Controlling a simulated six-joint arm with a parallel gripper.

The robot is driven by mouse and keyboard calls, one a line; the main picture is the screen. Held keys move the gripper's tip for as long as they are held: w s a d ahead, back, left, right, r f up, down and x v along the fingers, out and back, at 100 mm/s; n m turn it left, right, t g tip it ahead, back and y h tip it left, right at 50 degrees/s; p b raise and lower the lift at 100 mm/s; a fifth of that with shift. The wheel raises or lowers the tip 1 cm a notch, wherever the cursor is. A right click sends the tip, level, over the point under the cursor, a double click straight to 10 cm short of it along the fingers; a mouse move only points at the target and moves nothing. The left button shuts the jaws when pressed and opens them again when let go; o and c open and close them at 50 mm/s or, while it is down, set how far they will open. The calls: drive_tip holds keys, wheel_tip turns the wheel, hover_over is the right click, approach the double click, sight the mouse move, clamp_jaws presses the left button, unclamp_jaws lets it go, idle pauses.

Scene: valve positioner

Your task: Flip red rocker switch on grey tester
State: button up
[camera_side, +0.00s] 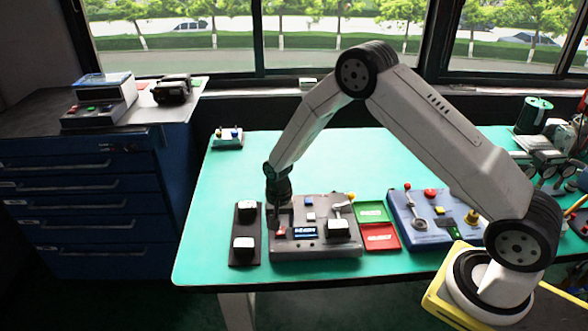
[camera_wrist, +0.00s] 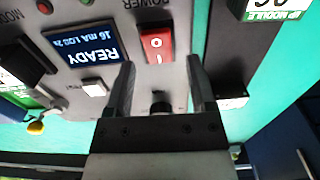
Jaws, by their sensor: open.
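The grey tester (camera_side: 315,252) sits on the green bench top near its front edge. Its red rocker switch (camera_wrist: 155,43), marked O and I, shows between the fingertips in the wrist view. In the side view a small red patch of the switch (camera_side: 281,232) shows at the tester's left side, just below my gripper (camera_side: 279,222). My gripper (camera_wrist: 160,62) is open and empty, one finger on each side of the switch's near end. I cannot tell whether the fingers touch the panel. The tester's display (camera_wrist: 85,55) reads READY, upside down in the wrist view.
A dark strip with two white-topped modules (camera_side: 244,247) lies left of the tester. Green and red trays (camera_side: 380,236) and a blue tester (camera_side: 430,235) with levers stand to the right. The bench behind the tester is mostly clear, apart from a small box (camera_side: 228,140).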

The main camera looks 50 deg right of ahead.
drive_tip(key=shift+f, duration=0.35)
clamp_jaws()
drive_tip(key=shift+s+a+r+t+h, duration=0.1)
drive_tip(key=shift+s+t+h, duration=0.05)
drive_tip(key=shift+t+h, duration=0.45)
drive_tip(key=shift+s+r+t+h, duration=0.1)
drive_tip(key=shift+t+h, duration=0.5)
idle(0.5)
unclamp_jaws()
drive_tip(key=shift+a, duration=0.1)
